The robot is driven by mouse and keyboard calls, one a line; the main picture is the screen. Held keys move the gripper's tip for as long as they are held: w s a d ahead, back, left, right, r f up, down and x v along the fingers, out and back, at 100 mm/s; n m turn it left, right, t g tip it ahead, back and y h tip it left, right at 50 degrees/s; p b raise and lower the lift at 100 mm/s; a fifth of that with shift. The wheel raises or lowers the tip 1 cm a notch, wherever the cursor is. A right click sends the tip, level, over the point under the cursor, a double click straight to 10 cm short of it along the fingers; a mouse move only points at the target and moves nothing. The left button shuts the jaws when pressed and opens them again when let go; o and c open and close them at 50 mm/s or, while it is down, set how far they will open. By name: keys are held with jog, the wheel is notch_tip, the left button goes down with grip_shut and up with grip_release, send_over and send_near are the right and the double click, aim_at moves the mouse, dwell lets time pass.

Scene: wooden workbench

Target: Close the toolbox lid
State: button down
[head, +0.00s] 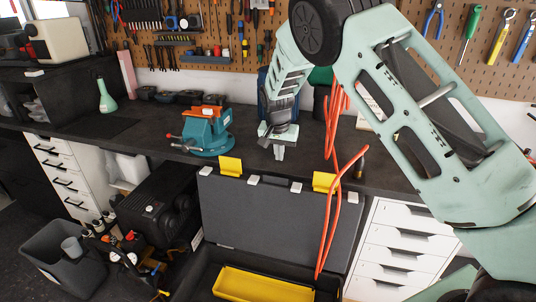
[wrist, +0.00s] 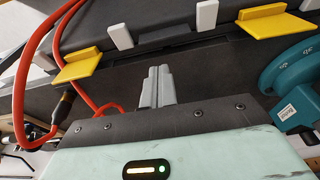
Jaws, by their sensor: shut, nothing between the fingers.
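The toolbox lid (head: 280,222) is a dark grey panel. It stands open and roughly upright in front of the workbench, with yellow latches (head: 230,166) and pale tabs along its top edge. Below it is the open dark toolbox, partly cut off by the frame, with a yellow tray (head: 262,284) inside. My gripper (head: 280,153) is beyond the lid's top edge, over the bench side, pointing down. In the wrist view my gripper (wrist: 157,72) has its fingers together and empty. A yellow latch (wrist: 275,24) and the lid's edge lie beyond the fingertips; I see no contact.
A teal vise (head: 206,132) stands on the dark bench left of my gripper. An orange cable (head: 331,205) hangs over the lid's right part. White drawers (head: 402,245) stand right of the toolbox, and a grey bin (head: 62,262) is at the far left.

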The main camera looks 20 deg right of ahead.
jog(key=p+x, duration=0.2)
jog(key=x, duration=0.6)
jog(key=shift+f+p, duration=0.15)
jog(key=shift+p, duration=0.2)
jog(key=shift+s+a, duration=0.1)
